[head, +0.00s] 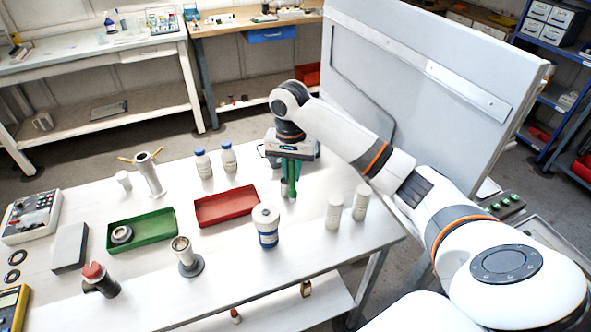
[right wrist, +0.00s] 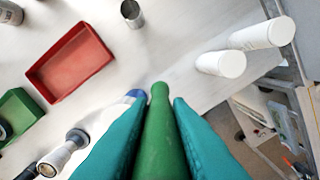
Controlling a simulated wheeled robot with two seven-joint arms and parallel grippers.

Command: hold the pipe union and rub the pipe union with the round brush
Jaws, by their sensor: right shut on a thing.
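My right gripper (head: 289,186) points down over the table's far right part, its teal fingers (right wrist: 162,130) shut on a long green handle (right wrist: 160,135). I take this for the round brush; its bristles do not show. A short grey ring-shaped fitting (head: 121,234) lies in the green tray (head: 157,227). I cannot tell which of these is the pipe union. My left gripper is out of view.
A red tray (head: 227,206) lies left of my right gripper. A blue-and-white jar (head: 267,228) and two white bottles (head: 334,213) stand nearby. A small metal cup (right wrist: 133,14), a steel stand with yellow handles (head: 149,174) and a large grey panel (head: 420,80) are around.

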